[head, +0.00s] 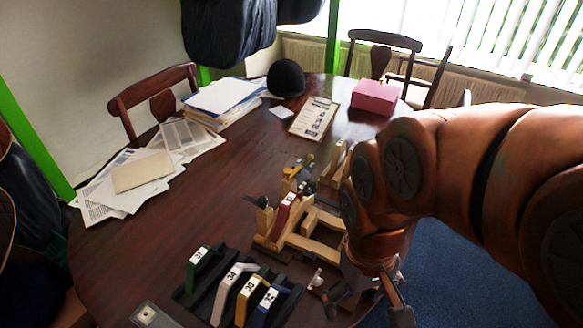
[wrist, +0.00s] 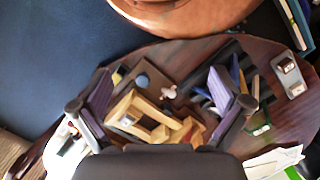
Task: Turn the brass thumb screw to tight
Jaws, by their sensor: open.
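My gripper (head: 365,302) is partly hidden by my arm in the head view. In the wrist view its fingers (wrist: 160,92) are spread wide, with nothing between the tips. The wooden frame (wrist: 145,115) and a bluish ball (wrist: 142,80) lie below. A red numbered piece (head: 283,215) sits in the fixture.
A black rack (head: 218,284) with several numbered coloured pieces stands in front of the fixture. A small grey box (head: 150,315) is at the front edge. Papers (head: 135,180), a black hat (head: 286,78), a clipboard (head: 314,118) and a pink box (head: 375,96) lie farther back. The table's left middle is clear.

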